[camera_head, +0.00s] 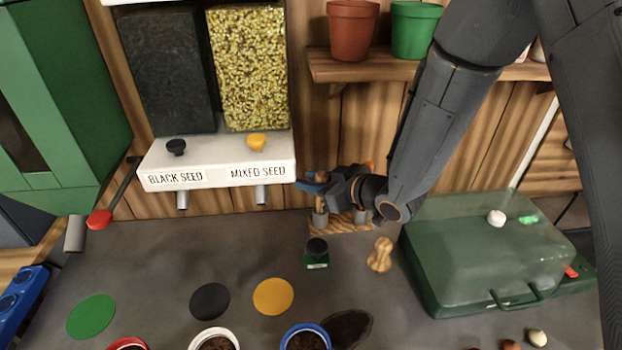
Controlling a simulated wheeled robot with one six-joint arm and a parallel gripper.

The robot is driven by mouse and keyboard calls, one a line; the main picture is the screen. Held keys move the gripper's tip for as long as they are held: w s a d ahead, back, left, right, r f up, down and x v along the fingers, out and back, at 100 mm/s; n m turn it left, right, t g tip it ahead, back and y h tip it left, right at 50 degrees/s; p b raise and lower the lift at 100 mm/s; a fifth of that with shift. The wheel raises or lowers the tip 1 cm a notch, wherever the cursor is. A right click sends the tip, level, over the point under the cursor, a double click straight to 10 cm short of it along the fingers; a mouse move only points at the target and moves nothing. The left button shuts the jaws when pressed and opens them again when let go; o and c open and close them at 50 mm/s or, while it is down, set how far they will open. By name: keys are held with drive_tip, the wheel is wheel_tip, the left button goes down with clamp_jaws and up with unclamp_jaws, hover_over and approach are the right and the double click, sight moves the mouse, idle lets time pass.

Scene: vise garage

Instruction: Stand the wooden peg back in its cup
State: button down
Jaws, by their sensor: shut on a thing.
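My gripper (316,184) reaches in from the right, in front of the back wall, just above a low wooden block with metal cups (320,218). The gripper is shut on a slim brown thing, which looks like the wooden peg; the fingers and wrist hide most of it. It is over or at the left cup, but I cannot tell whether its lower end is inside. Another metal cup (360,216) stands to the right, under my wrist.
A seed dispenser (218,172) hangs at left of my gripper. A green-based, black-topped stamp-like object (317,253) stands in front of the block. A green clear-lidded box (480,250) is at right. A shelf with pots (352,30) is above. Colored discs (273,296) lie in front.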

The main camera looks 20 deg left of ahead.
drive_tip(key=shift+f, duration=0.3)
drive_tip(key=c, duration=1)
unclamp_jaws()
drive_tip(key=shift+w+r, duration=0.1)
drive_tip(key=shift+w, duration=0.05)
drive_tip(key=shift+c, duration=0.8)
drive_tip(key=shift+o, duration=0.2)
drive_tip(key=o, duration=0.3)
drive_tip(key=shift+s+d+r, duration=0.25)
drive_tip(key=shift+d+r, duration=0.05)
drive_tip(key=shift+d, duration=0.3)
drive_tip(key=shift+p+v, duration=1.2)
drive_tip(key=shift+v, duration=1.6)
drive_tip(key=shift+s+f, duration=0.1)
drive_tip(key=shift+s, duration=0.05)
